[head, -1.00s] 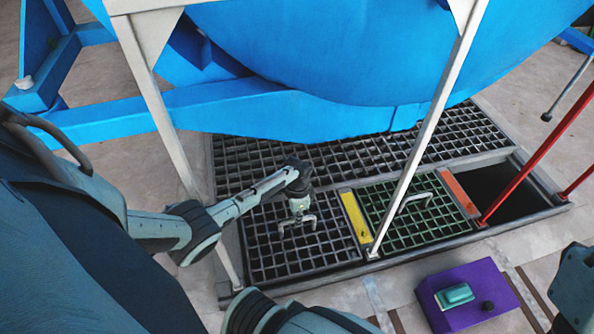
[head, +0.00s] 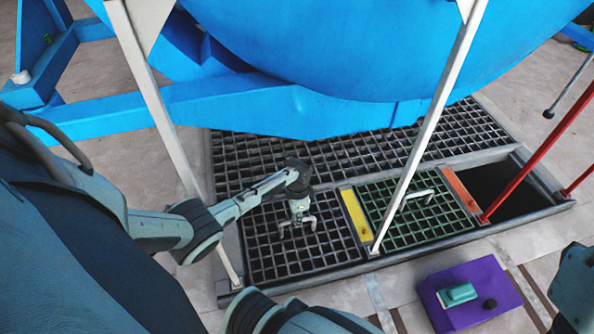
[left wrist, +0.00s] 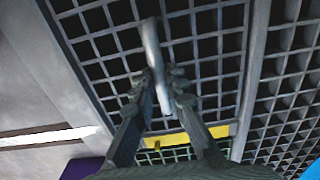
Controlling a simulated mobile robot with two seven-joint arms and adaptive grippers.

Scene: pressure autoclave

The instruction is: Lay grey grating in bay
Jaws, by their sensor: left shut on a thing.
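The grey grating (head: 282,262) is a dark square grid at the left of the row of floor bays, left of the yellow strip (head: 354,216). It looks level and roughly flush with the bay's frame; I cannot tell whether it is fully seated. My left gripper (head: 297,222) is over its middle, shut on its handle. In the left wrist view, the fingers (left wrist: 167,85) close around the pale handle bar (left wrist: 153,50), with the grid (left wrist: 207,52) behind it. My right gripper is out of view.
A green grating (head: 440,212) with a handle lies right of the yellow strip. Past an orange strip (head: 460,190) is a dark open bay (head: 497,186). White posts (head: 425,140) and red bars (head: 530,160) stand close by. A blue vessel (head: 350,50) overhangs behind. A purple mat (head: 500,285) lies in front.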

